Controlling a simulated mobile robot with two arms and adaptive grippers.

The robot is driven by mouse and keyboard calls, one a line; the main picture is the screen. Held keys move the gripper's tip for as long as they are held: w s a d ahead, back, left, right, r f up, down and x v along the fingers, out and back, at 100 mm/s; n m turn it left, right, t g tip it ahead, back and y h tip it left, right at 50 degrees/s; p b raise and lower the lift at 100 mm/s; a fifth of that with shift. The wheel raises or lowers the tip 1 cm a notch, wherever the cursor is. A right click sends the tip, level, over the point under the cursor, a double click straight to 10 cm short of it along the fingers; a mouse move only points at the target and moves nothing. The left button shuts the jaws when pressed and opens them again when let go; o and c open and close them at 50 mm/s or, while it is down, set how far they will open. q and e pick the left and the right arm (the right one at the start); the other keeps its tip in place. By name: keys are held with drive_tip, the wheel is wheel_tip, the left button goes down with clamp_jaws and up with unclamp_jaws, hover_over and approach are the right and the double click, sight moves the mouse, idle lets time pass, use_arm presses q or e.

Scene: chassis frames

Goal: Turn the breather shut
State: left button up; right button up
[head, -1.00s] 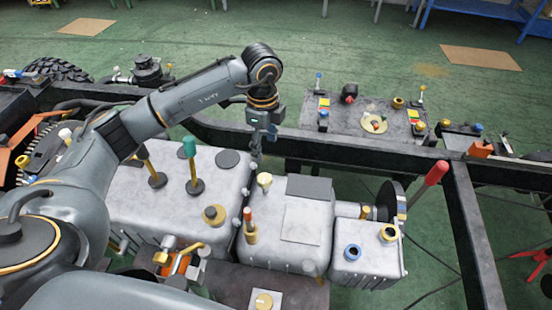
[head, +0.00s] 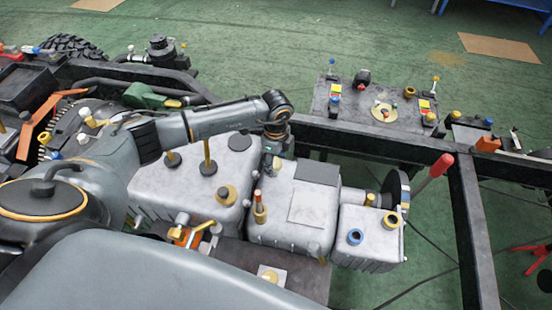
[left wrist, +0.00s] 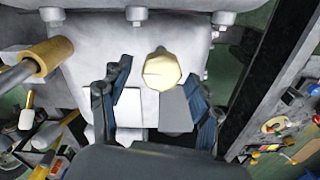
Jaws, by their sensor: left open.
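A pale yellow faceted knob, which looks like the breather (left wrist: 162,70), stands on the grey metal casing (head: 265,235) in the left wrist view. My left gripper (left wrist: 160,92) is open, with its two dark-blue-padded fingers to either side of the knob's lower edge in that view. I cannot tell whether either finger touches it. In the head view my left gripper (head: 268,165) points down over the casing and mostly hides the knob. My right gripper is not in view.
An orange-topped brass fitting (head: 260,207) stands close by the gripper. A red-handled lever (head: 435,175) rises at the right. Black frame rails (head: 375,140) run behind.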

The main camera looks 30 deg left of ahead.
use_arm(q)
drive_tip(key=shift+c, duration=0.4)
drive_tip(key=c, duration=1.1)
